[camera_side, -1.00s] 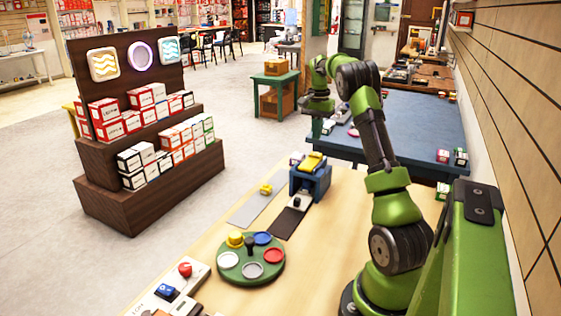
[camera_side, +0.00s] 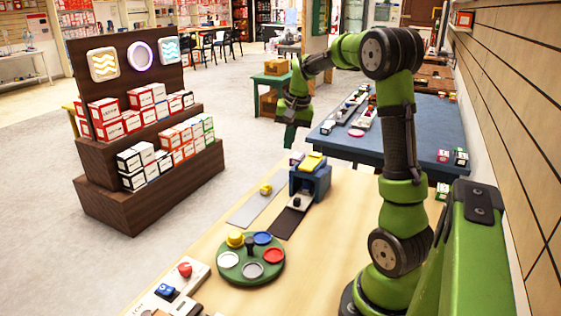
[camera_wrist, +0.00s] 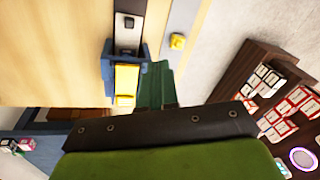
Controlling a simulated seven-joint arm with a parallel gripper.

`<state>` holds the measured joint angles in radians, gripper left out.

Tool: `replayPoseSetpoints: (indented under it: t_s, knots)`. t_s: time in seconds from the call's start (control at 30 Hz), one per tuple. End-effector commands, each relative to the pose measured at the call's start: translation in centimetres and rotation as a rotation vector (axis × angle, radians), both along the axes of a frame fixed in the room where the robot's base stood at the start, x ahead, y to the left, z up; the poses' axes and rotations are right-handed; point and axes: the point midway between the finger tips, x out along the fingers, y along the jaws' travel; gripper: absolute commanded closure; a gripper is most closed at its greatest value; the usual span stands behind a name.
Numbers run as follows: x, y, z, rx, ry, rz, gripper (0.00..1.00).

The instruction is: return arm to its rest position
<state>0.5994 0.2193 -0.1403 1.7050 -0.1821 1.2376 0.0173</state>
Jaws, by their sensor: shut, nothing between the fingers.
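My green and black arm stands on the wooden bench (camera_side: 235,290). It is raised and bent at the elbow in the side view. My gripper (camera_side: 291,119) hangs at the end of the forearm, above and beyond the blue stand (camera_side: 312,187). It is shut and empty, well clear of the bench. In the wrist view, the blue stand carries a yellow piece (camera_wrist: 126,82). That piece also shows on top of the stand in the side view (camera_side: 312,161).
A round green tray (camera_side: 232,273) with colored discs is on the bench. A small yellow piece (camera_side: 266,188) lies on a grey strip. A blue table (camera_side: 400,145) stands behind my arm. A stepped display shelf (camera_side: 110,200) is at left, and a slatted wall (camera_side: 520,130) at right.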

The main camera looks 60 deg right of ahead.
Motion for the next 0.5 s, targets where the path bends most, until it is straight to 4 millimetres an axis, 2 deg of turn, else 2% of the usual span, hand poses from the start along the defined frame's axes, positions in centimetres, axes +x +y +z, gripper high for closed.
replayPoseSetpoints:
  t_s: [0.03,0.1,0.17,0.3,0.4,0.5]
  knots:
    - [0.0,3.5,1.0,-0.012,-0.04,0.072,1.0]
    - [-0.3,7.7,1.7,-0.03,-0.09,0.165,1.0]
    - [-0.9,11.3,2.2,-0.045,-0.133,0.244,1.0]
    - [-3.4,18.8,2.8,-0.08,-0.233,0.425,1.0]
    - [-5.8,23.2,2.7,-0.102,-0.302,0.544,1.0]
    - [-7.9,26.4,2.5,-0.115,-0.361,0.639,1.0]
